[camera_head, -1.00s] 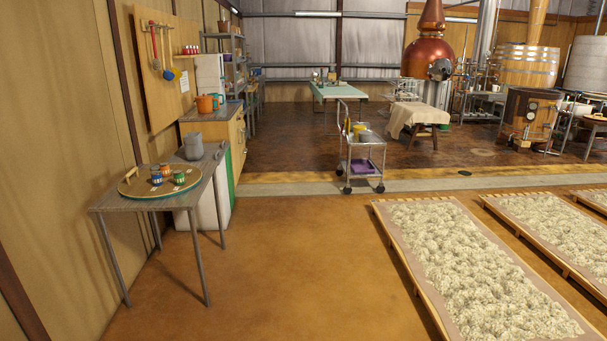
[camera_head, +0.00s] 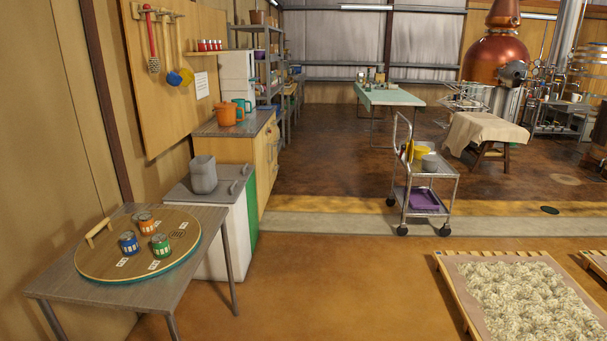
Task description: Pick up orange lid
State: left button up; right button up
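Three small jars stand on a round wooden board on the grey table at the lower left. One is orange (camera_head: 146,222), one is blue (camera_head: 129,243) and one is green (camera_head: 161,246). The orange jar stands at the back, between the other two. Each jar has a coloured band and a greyish top; I cannot make out a separate orange lid at this size. The round board (camera_head: 100,268) has a wooden handle at its left and small white labels. Neither of my grippers is in view.
The grey table (camera_head: 58,279) stands against the left wall. Behind it are a white chest (camera_head: 235,235) with a grey pot (camera_head: 203,175) and a cabinet with an orange pot (camera_head: 226,114). A metal cart (camera_head: 424,195) stands farther right.

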aim_at(226, 104)
jog(key=i+l, duration=0.1)
jog(key=i, duration=1.2)
jog(key=i+l, duration=0.1)
jog(key=i, duration=1.2)
jog(key=i+j+u, duration=0.15)
jog(key=i+u, duration=0.2)
jog(key=i, duration=0.3)
jog(key=i+u, duration=0.35)
jog(key=i, duration=0.25)
jog(key=i+l+u, duration=0.15)
jog(key=i+u, duration=0.15)
jog(key=i, duration=0.35)
jog(key=u, duration=0.9)
jog(key=i+l+u, duration=0.15)
jog(key=l+u, duration=0.65)
jog(key=l, duration=0.2)
jog(key=l+u, duration=0.4)
jog(key=l, duration=0.2)
